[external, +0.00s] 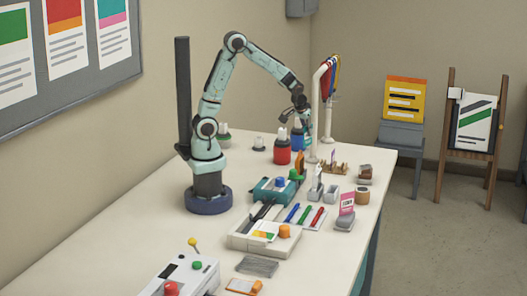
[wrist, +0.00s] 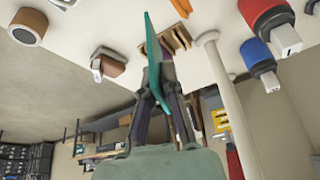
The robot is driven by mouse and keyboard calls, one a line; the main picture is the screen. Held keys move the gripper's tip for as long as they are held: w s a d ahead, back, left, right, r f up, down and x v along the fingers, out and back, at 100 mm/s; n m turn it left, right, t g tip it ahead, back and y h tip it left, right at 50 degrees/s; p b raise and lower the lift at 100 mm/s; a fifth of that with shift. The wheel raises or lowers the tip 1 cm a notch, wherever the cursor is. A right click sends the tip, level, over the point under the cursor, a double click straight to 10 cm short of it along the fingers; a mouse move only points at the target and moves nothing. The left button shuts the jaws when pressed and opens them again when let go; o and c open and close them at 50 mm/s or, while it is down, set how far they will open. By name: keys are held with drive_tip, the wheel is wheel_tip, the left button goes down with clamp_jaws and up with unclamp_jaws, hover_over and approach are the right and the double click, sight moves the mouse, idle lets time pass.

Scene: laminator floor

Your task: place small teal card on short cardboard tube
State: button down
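My gripper (external: 302,112) is raised above the far part of the table, beside the white pole stand. In the wrist view my gripper (wrist: 158,82) is shut on a thin teal card (wrist: 155,50), which stands edge-on between the fingers and sticks out past the tips. In the external view the card is small and hard to make out against the teal arm. The short cardboard tube (external: 362,196) stands upright near the table's right edge, apart from the gripper. In the wrist view the tube (wrist: 27,28) is at the upper left, and its top looks bare.
The white pole stand (external: 322,110) with hanging straps rises close to my gripper.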

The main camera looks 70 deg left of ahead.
drive_tip(key=s+d+r+m+h, duration=0.1)
drive_tip(key=d+r+m, duration=0.1)
drive_tip(key=d, duration=0.6)
drive_tip(key=s+d+r+m+h, duration=0.1)
drive_tip(key=d+m, duration=0.2)
drive_tip(key=d, duration=0.4)
hover_over(363, 189)
drive_tip(key=f, duration=0.9)
drive_tip(key=shift+s+f, duration=0.3)
drive_tip(key=shift+f, duration=0.05)
drive_tip(key=shift+w+d+f, duration=0.1)
drive_tip(key=shift+f, duration=1.55)
drive_tip(key=shift+f, duration=0.15)
drive_tip(key=c, duration=1.2)
unclamp_jaws()
drive_tip(key=shift+c, duration=0.2)
